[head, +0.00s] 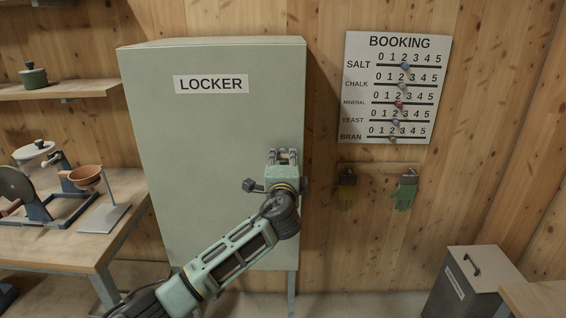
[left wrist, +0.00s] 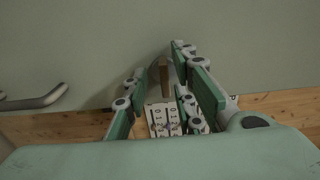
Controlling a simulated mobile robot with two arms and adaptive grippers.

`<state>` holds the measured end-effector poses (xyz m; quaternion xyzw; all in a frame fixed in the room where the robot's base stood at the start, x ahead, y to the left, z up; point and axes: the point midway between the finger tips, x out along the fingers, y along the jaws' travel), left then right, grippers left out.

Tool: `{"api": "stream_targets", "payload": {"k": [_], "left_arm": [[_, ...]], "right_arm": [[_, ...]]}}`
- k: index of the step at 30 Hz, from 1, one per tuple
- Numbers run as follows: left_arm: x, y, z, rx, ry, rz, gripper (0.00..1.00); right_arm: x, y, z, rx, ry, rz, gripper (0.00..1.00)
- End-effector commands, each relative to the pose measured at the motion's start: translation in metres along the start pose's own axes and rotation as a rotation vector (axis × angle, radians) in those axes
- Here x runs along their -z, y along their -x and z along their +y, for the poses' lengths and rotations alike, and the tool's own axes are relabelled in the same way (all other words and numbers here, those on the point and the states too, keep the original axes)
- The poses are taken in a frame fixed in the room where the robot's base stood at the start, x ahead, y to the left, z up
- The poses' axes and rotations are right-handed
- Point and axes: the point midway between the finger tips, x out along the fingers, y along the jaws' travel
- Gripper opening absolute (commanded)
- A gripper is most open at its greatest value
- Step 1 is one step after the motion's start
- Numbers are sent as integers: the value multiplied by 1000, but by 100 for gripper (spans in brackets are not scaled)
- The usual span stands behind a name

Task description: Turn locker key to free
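The grey-green locker (head: 210,130) stands shut against the wooden wall, with a LOCKER label near its top. My left gripper (head: 284,156) is in front of the locker's right side, fingers pointing up in the head view. In the left wrist view the same gripper (left wrist: 160,64) is open. A small brass-coloured upright piece, apparently the key (left wrist: 164,76), shows between its fingers in front of a round plate. I see gaps on both sides of it. In the head view the key is hidden by my gripper. My right gripper is not in view.
A grey bar handle (left wrist: 33,99) is on the locker face. The BOOKING board (head: 390,85) and two hanging gloves (head: 405,191) are right of the locker. A workbench (head: 120,215) stands left, a grey bin (head: 468,285) at lower right.

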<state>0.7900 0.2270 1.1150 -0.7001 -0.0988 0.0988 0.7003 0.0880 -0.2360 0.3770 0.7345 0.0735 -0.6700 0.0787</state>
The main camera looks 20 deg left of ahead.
Motion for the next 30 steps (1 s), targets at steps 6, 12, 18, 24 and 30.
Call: {"api": "stream_targets", "payload": {"k": [6,12,18,24,30], "left_arm": [[0,0,0,0,0,0,2],[0,0,0,-1,0,0,0],[0,0,0,-2,-24,0,0],[-1,0,-2,-2,-114,0,0],[-2,0,-4,-3,-273,-1,0]], "right_arm": [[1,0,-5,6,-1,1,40],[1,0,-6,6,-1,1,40],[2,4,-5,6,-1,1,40],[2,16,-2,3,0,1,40],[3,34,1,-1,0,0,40]]}}
